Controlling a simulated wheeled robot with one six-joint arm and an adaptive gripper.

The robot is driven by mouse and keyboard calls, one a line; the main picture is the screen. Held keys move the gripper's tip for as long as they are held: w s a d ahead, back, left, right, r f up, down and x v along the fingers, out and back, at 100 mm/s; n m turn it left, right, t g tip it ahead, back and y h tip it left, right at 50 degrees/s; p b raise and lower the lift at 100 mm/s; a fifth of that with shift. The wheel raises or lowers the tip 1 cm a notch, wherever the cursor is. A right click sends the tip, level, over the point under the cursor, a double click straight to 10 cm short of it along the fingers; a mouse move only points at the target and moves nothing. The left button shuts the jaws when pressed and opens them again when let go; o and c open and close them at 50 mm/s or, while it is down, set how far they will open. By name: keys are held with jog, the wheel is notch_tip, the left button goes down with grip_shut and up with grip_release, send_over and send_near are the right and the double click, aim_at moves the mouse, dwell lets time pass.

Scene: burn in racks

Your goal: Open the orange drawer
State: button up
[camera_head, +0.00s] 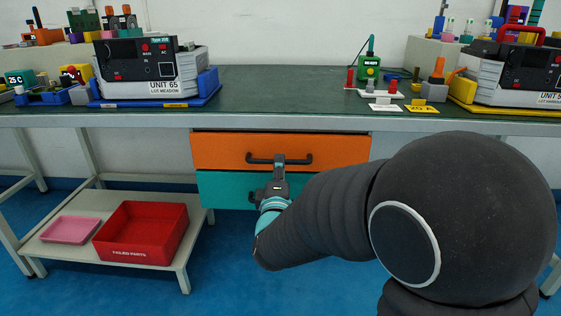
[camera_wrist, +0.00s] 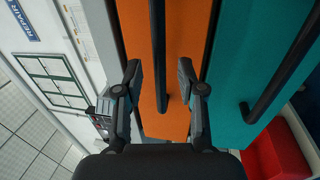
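The orange drawer (camera_head: 215,150) is under the green bench top, above a teal drawer (camera_head: 225,188). Its front looks shut or nearly so. Its dark bar handle (camera_head: 300,160) runs across the front. My gripper (camera_head: 279,160) is at this handle, near its middle. In the wrist view the orange front (camera_wrist: 175,120) fills the middle, and the handle (camera_wrist: 159,60) passes between the fingers of my open gripper (camera_wrist: 158,78). One finger is on each side of the handle, with visible gaps. Whether the fingertips reach past the bar is hard to tell.
The teal drawer's handle (camera_wrist: 285,75) shows to the right in the wrist view. A red bin (camera_head: 142,232) and a pink tray (camera_head: 70,230) sit on the low shelf at left. Testers, including Unit 65 (camera_head: 150,70), stand on the bench top (camera_head: 280,90). Blue floor is free in front.

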jog(key=shift+w+d+r, duration=0.1)
jog(key=shift+w+r, duration=0.05)
jog(key=shift+w, duration=0.65)
jog(key=shift+w+r, duration=0.15)
jog(key=shift+w, duration=0.65)
grip_shut()
